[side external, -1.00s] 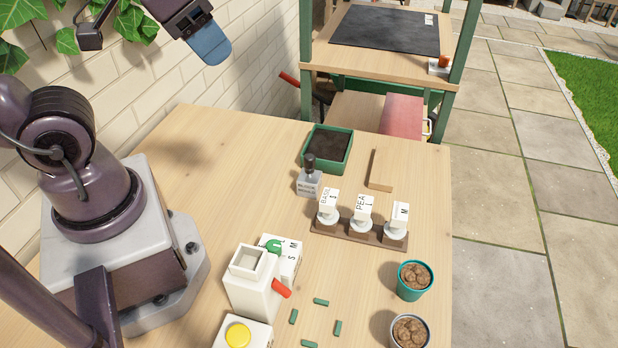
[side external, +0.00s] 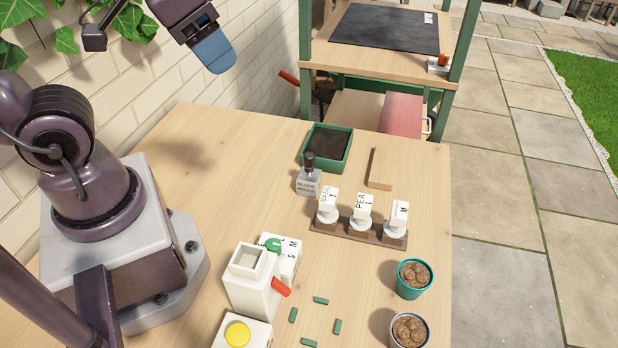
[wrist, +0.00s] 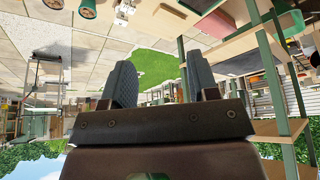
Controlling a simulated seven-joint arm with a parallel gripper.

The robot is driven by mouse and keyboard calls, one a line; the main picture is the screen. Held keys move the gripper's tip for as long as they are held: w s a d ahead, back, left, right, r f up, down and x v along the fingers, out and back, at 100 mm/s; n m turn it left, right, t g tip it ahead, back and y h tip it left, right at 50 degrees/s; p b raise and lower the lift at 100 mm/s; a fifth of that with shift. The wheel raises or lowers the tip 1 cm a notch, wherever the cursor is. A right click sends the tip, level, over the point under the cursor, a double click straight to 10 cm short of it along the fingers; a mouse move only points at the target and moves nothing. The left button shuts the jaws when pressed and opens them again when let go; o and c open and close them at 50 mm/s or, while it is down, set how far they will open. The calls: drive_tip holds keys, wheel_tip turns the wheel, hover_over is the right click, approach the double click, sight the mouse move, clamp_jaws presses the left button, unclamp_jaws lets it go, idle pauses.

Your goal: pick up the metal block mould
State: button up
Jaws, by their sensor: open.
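My gripper (side external: 217,60) is high at the upper left, well above the table and apart from the mould. In the wrist view my gripper (wrist: 163,85) shows two blue-grey fingers spread apart with nothing between them. The mould cannot be made out in the wrist view.
A brown rack (side external: 325,226) with several labelled stamps stands just right of the mould. A wooden board (side external: 381,169) lies behind it. A white dispenser (side external: 252,285), green strips and two pots (side external: 413,279) are nearer. The table's left middle is clear.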

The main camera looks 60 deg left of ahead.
drive_tip(key=w+f+g, duration=0.3)
drive_tip(key=w+f, duration=0.1)
drive_tip(key=f, duration=0.1)
drive_tip(key=n+g+y, duration=0.1)
drive_tip(key=n, duration=1)
approach(309, 154)
drive_tip(key=f, duration=0.6)
drive_tip(key=shift+w+a+f, duration=0.3)
drive_tip(key=shift+a+f, duration=0.05)
drive_tip(key=shift+w+a+f, duration=0.1)
drive_tip(key=shift+w+f, duration=0.05)
drive_tip(key=shift+f, duration=2.55)
drive_tip(key=shift+c, duration=0.2)
clamp_jaws()
